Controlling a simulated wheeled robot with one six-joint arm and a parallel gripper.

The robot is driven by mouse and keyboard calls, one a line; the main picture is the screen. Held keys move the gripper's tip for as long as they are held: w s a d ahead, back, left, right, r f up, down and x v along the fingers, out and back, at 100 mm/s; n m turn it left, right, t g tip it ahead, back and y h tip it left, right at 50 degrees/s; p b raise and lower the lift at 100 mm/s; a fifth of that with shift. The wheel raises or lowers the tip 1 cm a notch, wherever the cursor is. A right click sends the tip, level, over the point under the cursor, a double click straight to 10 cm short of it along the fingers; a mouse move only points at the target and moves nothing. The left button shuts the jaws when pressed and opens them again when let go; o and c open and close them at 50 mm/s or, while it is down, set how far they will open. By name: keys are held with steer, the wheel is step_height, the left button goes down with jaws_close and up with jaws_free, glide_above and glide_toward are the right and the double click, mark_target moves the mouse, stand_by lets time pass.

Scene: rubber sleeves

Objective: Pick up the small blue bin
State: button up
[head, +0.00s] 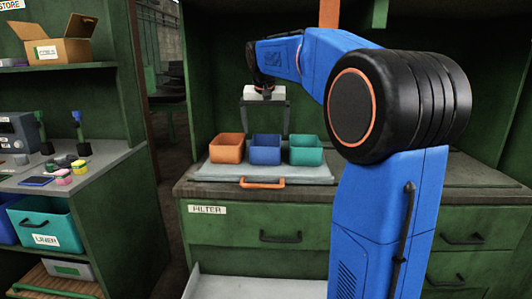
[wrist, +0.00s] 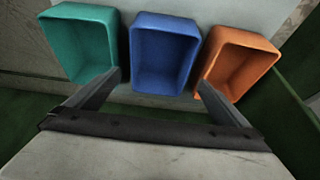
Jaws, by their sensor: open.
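The small blue bin (head: 266,149) stands upright between two other bins on a pale grey tray in the head view. It looks empty. In the wrist view the blue bin (wrist: 164,53) is at the top centre. My gripper (head: 265,132) is open above the bins, with its fingers apart over the blue bin. In the wrist view the two fingertips of my gripper (wrist: 157,78) lie near the left and right sides of the blue bin's near end. I cannot tell whether they touch it.
An orange bin (head: 228,148) and a teal bin (head: 306,150) stand close on either side of the blue bin. The tray (head: 215,172) has an orange handle (head: 263,183) and lies on a green drawer cabinet (head: 260,217). A cluttered shelf unit (head: 110,185) stands at left.

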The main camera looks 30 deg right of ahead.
mark_target(266, 140)
steer(key=shift+s+x, duration=0.1)
steer(key=shift+x, duration=1.5)
steer(key=shift+s+x, duration=0.15)
steer(key=shift+x, duration=1.45)
steer(key=shift+a+f, duration=0.1)
steer(key=shift+a, duration=0.05)
steer(key=c, duration=1)
